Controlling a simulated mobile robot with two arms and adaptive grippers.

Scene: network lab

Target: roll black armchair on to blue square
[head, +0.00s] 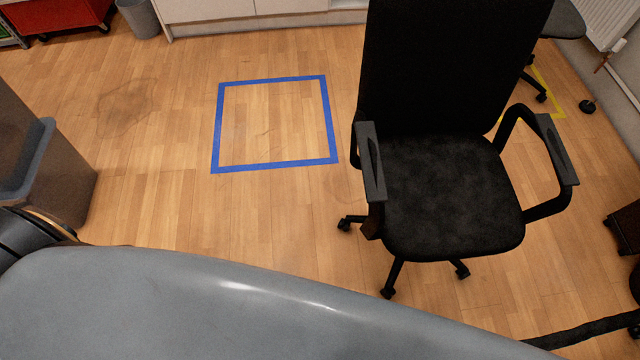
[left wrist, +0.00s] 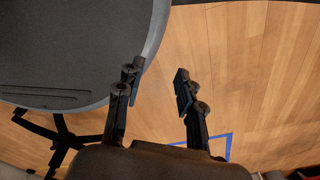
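The black armchair (head: 450,195) stands on the wooden floor at right of centre in the head view, with its tall back on the far side. The blue square (head: 325,120) is a taped outline on the floor to the left of the chair; its inside is empty. The chair's visible casters are outside it. Part of a blue line (left wrist: 228,146) shows in the left wrist view behind my gripper. My left gripper (left wrist: 157,90) is open, its two fingers apart with bare floor between them. It is not touching the armchair in these frames. My right gripper is not in view.
A yellow taped line (head: 547,92) and another dark chair (head: 562,18) lie at far right near a radiator (head: 605,18). White cabinets (head: 215,10) and a grey bin (head: 139,17) stand at the back. The floor left of the square is clear. Black legs (left wrist: 60,135) show in the wrist view.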

